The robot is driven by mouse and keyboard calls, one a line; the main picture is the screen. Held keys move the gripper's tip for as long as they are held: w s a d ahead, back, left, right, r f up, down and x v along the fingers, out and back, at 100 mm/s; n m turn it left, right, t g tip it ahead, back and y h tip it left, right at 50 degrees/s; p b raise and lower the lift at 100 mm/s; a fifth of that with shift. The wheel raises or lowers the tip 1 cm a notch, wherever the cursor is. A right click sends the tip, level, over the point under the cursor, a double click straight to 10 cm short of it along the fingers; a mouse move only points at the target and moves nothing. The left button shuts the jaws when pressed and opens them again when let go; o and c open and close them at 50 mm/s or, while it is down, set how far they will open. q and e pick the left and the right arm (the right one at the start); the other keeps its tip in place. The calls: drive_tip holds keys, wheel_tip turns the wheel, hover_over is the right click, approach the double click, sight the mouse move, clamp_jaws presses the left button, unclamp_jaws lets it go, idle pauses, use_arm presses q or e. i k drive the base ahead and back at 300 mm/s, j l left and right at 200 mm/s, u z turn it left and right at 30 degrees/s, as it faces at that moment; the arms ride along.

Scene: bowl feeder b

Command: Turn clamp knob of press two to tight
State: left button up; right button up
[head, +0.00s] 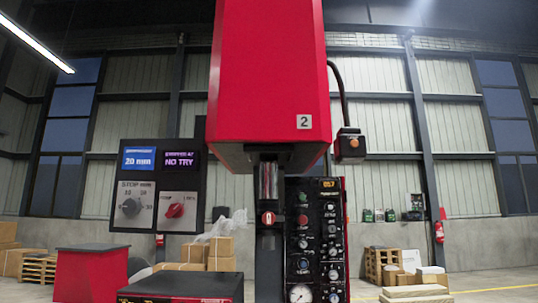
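A tall red press head (268,75) with a "2" plate (304,122) hangs in the middle of the head view. Below it, a round red knob with a pale mark (268,218) sits on the front of the dark column (268,262). I cannot read from its mark whether this knob is tight or loose. I cannot tell for sure that it is the clamp knob. Neither of my grippers is in view.
The left panel has a blue "20 mm" display (139,159) and a purple "NO TRY" display (179,160). A black control panel (317,240) with several knobs and a gauge (300,293) stands right of the column. A black-topped block (185,287) is low in front.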

sight(268, 217)
drive_tip(key=k+l, duration=0.55)
drive_tip(key=k, duration=0.2)
